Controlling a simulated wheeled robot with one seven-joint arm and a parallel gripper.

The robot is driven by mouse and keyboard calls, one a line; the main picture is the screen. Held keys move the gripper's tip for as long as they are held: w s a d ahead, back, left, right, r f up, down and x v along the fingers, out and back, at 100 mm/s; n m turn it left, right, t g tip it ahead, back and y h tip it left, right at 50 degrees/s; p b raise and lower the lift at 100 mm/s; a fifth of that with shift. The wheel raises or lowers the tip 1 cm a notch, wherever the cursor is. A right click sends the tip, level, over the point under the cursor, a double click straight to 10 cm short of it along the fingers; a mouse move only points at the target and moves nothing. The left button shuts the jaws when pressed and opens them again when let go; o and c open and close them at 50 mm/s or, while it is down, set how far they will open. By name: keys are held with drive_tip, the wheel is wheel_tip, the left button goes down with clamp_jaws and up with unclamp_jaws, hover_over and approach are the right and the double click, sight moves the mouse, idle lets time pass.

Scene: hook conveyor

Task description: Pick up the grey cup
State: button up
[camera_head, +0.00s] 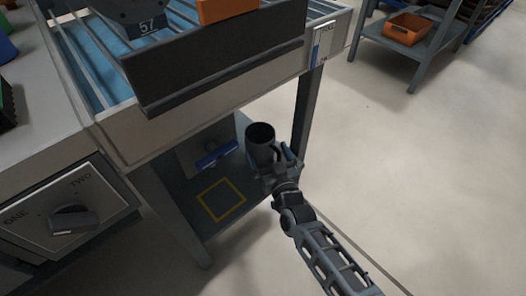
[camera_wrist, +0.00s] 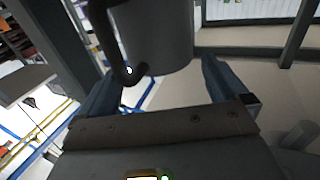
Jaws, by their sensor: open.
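The grey cup (camera_head: 261,144) is a dark grey cylinder with an open top, upright at the lower shelf under the conveyor table in the head view. In the wrist view the cup (camera_wrist: 165,40) fills the top middle, with its curved handle facing left. My gripper (camera_head: 275,163) is right at the cup, its two fingers (camera_wrist: 160,85) spread on either side of the cup's near part. The fingers look apart from the cup's wall. The cup's base and its contact with the shelf are partly hidden by my gripper in the head view.
The lower shelf (camera_head: 190,197) has a yellow square outline (camera_head: 221,199) and a blue-edged item (camera_head: 215,156). Table legs (camera_head: 306,110) stand close right of the cup. The conveyor (camera_head: 120,130) overhangs above left. A control panel (camera_head: 75,215) is at left. Open floor lies right.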

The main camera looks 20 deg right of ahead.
sight(265, 146)
drive_tip(key=w, duration=0.2)
drive_tip(key=w+b, duration=0.1)
drive_tip(key=w, duration=0.1)
drive_tip(key=shift+w+d+f, duration=0.1)
drive_tip(key=shift+w+d, duration=0.05)
drive_tip(key=shift+d, duration=0.05)
drive_tip(key=c, duration=1.2)
